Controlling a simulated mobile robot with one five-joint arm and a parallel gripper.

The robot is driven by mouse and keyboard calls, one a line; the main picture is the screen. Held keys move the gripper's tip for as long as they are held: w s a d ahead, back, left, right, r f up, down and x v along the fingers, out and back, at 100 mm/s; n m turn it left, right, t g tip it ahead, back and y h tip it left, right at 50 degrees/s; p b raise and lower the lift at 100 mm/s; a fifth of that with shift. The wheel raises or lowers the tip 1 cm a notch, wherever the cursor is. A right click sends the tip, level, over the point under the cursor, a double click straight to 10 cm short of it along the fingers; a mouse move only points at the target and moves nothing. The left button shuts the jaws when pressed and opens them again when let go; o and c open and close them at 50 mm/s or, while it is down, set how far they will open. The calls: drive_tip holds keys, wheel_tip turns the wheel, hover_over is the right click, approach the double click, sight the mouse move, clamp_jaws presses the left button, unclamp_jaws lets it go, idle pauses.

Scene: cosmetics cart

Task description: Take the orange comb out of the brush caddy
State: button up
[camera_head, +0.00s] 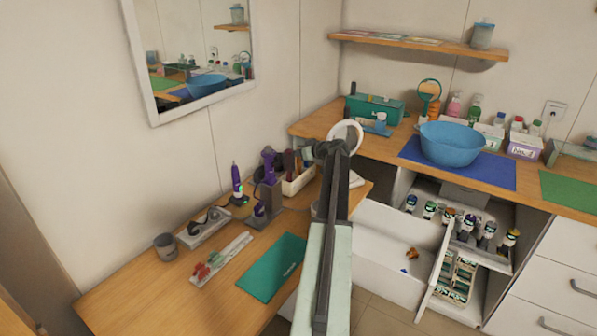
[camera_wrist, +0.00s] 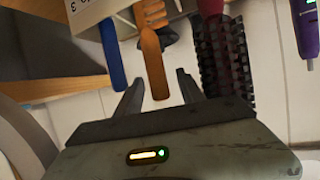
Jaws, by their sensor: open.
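The brush caddy (camera_head: 299,184) is a pale box on the wooden counter in the head view; its lettered wall (camera_wrist: 90,12) shows at the top left of the wrist view. The orange comb (camera_wrist: 154,65) points from the caddy down toward my gripper, its end lying between the two fingers in the picture. My gripper (camera_wrist: 160,88) is open, with a finger on each side of the comb's end and no visible grip on it. In the head view my arm hides part of the caddy and the comb cannot be made out.
A blue handle (camera_wrist: 112,55) is left of the comb and a dark-bristled red brush (camera_wrist: 222,55) close on its right, near the right finger. A purple tool (camera_wrist: 305,30) is farther right. Left of the caddy stands a purple device (camera_head: 268,185); a green mat (camera_head: 272,267) lies nearer.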

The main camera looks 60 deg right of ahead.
drive_tip(key=shift+w+d+f, duration=0.2)
drive_tip(key=shift+w+f, duration=0.1)
drive_tip(key=shift+w, duration=0.35)
clamp_jaws()
idle(0.9)
